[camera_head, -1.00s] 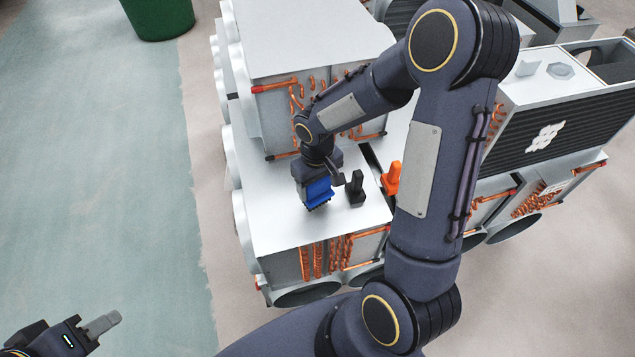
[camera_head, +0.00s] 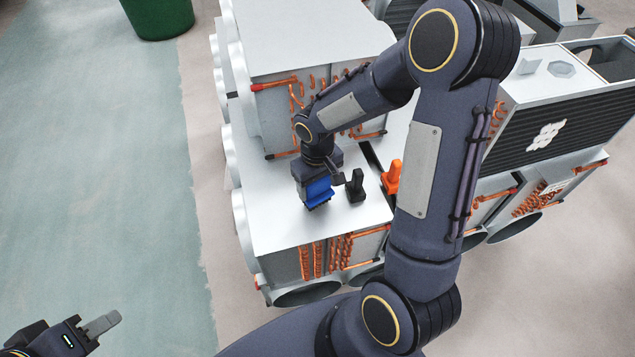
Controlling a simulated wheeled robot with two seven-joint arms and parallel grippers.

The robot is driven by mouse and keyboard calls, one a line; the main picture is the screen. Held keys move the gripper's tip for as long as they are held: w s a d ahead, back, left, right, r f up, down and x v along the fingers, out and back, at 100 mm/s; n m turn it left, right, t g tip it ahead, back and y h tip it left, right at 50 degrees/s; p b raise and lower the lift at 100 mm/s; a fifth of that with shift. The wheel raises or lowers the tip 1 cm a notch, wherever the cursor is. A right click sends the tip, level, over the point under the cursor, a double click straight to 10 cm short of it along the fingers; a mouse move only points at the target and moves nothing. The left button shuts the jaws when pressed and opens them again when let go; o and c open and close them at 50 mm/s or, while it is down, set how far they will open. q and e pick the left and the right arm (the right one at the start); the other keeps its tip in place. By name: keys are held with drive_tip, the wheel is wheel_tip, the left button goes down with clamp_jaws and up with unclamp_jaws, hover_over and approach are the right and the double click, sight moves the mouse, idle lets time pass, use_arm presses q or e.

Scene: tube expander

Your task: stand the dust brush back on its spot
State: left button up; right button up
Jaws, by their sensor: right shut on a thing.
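The dust brush (camera_head: 318,193) shows as a blue block with a dark lower edge, on or just above the white top of the metal unit (camera_head: 275,228); I cannot tell whether it touches. My right gripper (camera_head: 322,178) is shut on the dust brush from above and hides its upper part.
A black upright tool (camera_head: 356,188) stands just right of the brush, and an orange one (camera_head: 391,178) stands further right. A taller metal unit (camera_head: 310,45) rises behind. The white top left of the brush is clear. A green bin (camera_head: 160,18) stands at the back left.

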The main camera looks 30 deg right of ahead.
drive_tip(key=shift+f+b, duration=0.7)
drive_tip(key=shift+f, duration=0.1)
drive_tip(key=o, duration=1.5)
drive_tip(key=shift+c, duration=0.2)
drive_tip(key=shift+r, duration=0.1)
drive_tip(key=shift+r+p, duration=3.15)
drive_tip(key=shift+r, duration=0.85)
